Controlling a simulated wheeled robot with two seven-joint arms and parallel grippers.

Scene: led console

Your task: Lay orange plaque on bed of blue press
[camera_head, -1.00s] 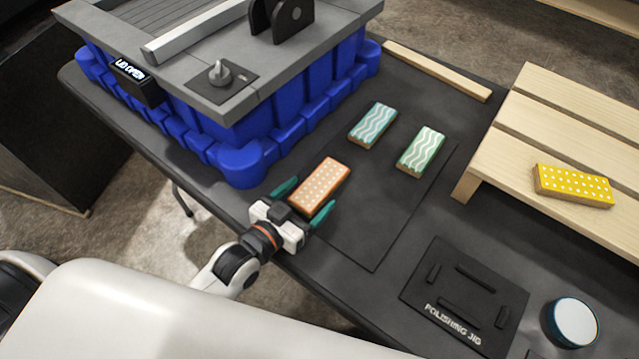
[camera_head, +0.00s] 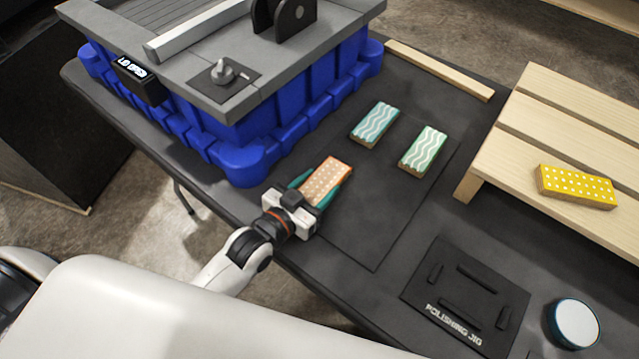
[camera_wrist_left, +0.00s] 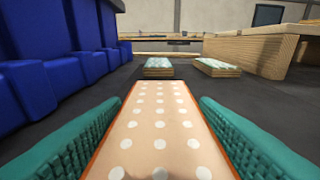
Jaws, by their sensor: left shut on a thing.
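The orange plaque (camera_head: 327,180) with white dots lies on the dark mat in the head view, near the table's front edge. My left gripper (camera_head: 318,190) has its teal fingers on both long sides of it and is shut on it. In the left wrist view the plaque (camera_wrist_left: 158,135) runs forward between the two fingers. The blue press (camera_head: 240,150) stands to the left, with a grey top, a knob and a small lit display (camera_head: 138,72) whose text is hard to read. The right gripper is not in view.
A yellow dotted plaque (camera_head: 577,187) sits on a wooden slatted stand (camera_head: 560,120) at right. A black polishing jig (camera_head: 466,295) and round white-topped puck (camera_head: 573,323) lie front right.

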